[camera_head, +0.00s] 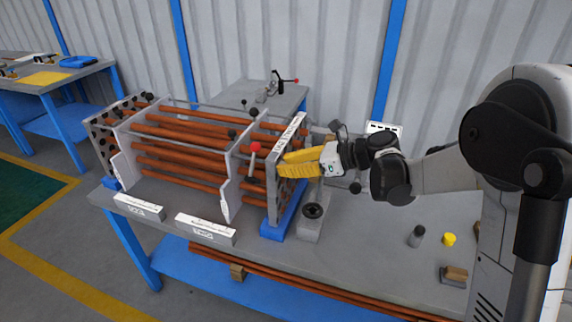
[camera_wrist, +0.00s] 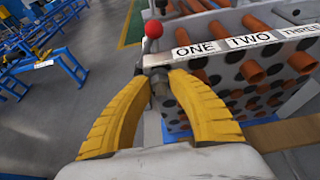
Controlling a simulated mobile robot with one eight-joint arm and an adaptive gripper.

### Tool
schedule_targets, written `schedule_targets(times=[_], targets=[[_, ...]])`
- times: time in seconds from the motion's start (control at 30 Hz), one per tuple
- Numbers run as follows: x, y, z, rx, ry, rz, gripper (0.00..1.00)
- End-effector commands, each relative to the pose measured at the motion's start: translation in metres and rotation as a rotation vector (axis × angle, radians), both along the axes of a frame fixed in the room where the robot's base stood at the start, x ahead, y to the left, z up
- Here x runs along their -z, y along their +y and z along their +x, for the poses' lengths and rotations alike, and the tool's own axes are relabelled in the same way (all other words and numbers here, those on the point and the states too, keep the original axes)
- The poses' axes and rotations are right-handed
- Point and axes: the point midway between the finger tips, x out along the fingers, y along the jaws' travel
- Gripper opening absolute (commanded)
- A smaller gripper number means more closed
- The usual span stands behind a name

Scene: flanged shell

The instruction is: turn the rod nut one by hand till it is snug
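My gripper (camera_head: 283,164) has yellow fingers and reaches from the right to the labelled end plate (camera_head: 284,150) of the flanged shell. In the wrist view its fingertips (camera_wrist: 160,78) close in on both sides of a small grey nut, rod nut one (camera_wrist: 159,87), near the plate's corner beside the label ONE (camera_wrist: 195,49). The fingers appear to touch the nut's sides. The nut is hidden in the head view. A red ball-topped lever (camera_wrist: 153,30) stands just beyond the nut; it also shows in the head view (camera_head: 255,147).
Red-brown tubes (camera_head: 180,150) run through the shell and poke out of holes in the end plate. A round black-topped fixture (camera_head: 313,211) stands below my gripper. A grey cylinder (camera_head: 416,237) and a yellow piece (camera_head: 449,239) lie right on the bench (camera_head: 365,255), with clear room around them.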

Motion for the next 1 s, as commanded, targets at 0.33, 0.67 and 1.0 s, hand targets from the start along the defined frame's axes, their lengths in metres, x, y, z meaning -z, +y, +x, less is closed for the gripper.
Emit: schedule_targets(times=[0.33,0.67,1.0], targets=[[0.000,0.000,0.000,0.001,-0.002,0.000,0.43],[-0.016,-0.036,-0.012,0.004,-0.002,0.000,0.43],[-0.030,-0.068,-0.024,0.001,-0.001,0.000,0.43]])
